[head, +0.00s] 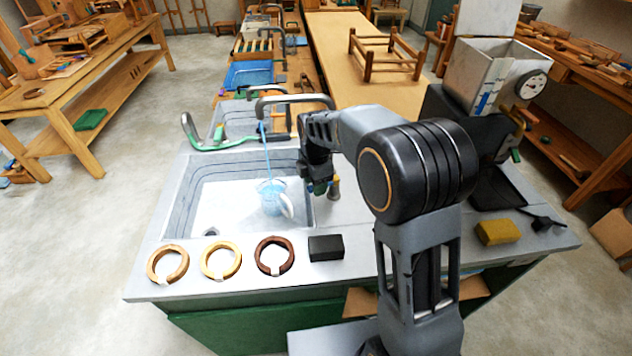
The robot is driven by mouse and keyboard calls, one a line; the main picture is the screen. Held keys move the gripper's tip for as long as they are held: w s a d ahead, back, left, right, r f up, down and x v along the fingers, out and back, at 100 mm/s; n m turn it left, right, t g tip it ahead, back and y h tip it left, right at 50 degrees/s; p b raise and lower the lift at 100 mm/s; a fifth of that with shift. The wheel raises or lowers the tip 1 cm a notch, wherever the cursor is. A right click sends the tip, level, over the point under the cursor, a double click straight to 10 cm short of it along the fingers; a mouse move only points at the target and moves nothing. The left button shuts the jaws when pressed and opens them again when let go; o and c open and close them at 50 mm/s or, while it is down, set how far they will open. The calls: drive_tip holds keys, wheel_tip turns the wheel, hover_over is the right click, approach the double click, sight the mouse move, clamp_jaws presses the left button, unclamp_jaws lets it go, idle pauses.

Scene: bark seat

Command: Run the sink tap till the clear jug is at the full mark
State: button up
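The clear jug (270,198) stands in the sink basin (215,210), with a pale handle on its right side. A blue stream of water (267,155) runs from the curved grey tap (290,99) down into the jug. The jug looks blue-tinted inside; its full mark and exact water level are too small to read. My gripper (322,188) points down at the right rim of the sink, beside a small brass-coloured knob (335,187). Whether its fingers touch or hold the knob cannot be told. My arm hides part of the counter behind it.
Three open wooden rings (221,260) and a black block (326,248) lie along the front counter edge. A green-handled tool (235,142) lies behind the basin. A yellow sponge-like block (497,232) lies at the right. A metal box with a dial (493,78) stands at the back right.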

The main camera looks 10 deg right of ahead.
drive_tip(key=shift+o, duration=0.2)
wheel_tip(320, 180, up, 14)
idle(0.6)
drive_tip(key=shift+f, duration=0.1)
idle(6.5)
